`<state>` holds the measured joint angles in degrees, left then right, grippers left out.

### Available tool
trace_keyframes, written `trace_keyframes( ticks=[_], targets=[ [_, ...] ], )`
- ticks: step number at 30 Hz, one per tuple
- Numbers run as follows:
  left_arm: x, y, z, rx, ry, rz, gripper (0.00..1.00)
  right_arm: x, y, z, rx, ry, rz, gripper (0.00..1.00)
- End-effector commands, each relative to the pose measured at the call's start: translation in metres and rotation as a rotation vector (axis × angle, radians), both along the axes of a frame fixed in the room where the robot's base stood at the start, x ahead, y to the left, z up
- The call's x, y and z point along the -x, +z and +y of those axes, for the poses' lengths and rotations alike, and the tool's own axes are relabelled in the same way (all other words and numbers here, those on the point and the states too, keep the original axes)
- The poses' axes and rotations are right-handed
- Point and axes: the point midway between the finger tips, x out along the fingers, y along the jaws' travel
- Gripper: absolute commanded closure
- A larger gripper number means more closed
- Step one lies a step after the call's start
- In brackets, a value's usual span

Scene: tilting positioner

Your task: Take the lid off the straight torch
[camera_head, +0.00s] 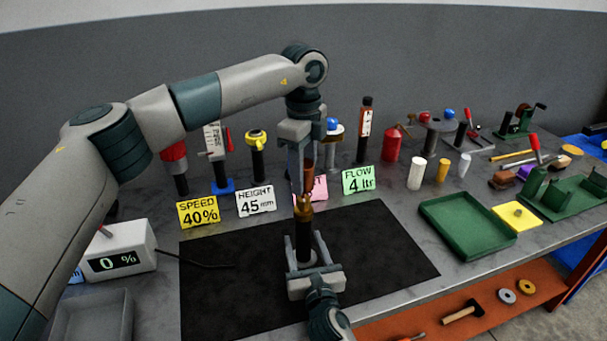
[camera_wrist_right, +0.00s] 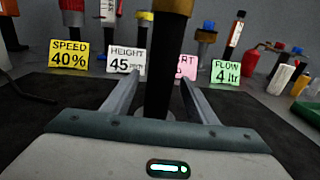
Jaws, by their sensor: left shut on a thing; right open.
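The straight torch stands upright on the black mat (camera_head: 380,250), with a dark handle (camera_wrist_right: 160,75) and a brass-coloured upper part (camera_head: 304,208). A copper-brown piece (camera_head: 309,168), apparently its lid, is directly above the brass part. My left gripper (camera_head: 304,180) points down from above and is shut on this piece. I cannot tell whether a gap separates it from the brass part. My right gripper (camera_head: 304,242) is open low on the torch, its fingers on either side of the handle. The right wrist view shows the handle between the fingers (camera_wrist_right: 160,95); the lid is out of that view.
Behind stand label cards: yellow SPEED (camera_head: 199,211), white HEIGHT (camera_head: 256,200), a partly hidden pink one (camera_head: 319,187) and green FLOW (camera_head: 358,180). A display box (camera_head: 125,250) is at left. A green tray (camera_head: 466,225) is at right. The mat beside the torch is clear.

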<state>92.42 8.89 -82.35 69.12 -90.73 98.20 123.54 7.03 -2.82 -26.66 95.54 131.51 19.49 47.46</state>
Motion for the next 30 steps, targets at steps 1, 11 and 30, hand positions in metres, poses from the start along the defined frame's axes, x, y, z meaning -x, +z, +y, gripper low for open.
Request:
trace_keyframes(
  ticks=[1,11,30],
  targets=[
    [0.000,-0.001,0.000,0.000,0.000,0.000,0.90,0.005,-0.002,-0.001,0.000,0.000,0.002,0.48],
    [0.000,-0.008,0.000,0.000,0.000,0.000,0.90,0.057,-0.003,-0.013,0.000,0.001,0.002,0.48],
    [0.000,-0.016,0.000,0.000,0.000,0.000,0.90,0.109,-0.001,-0.024,0.000,0.000,0.002,0.48]
  ],
)
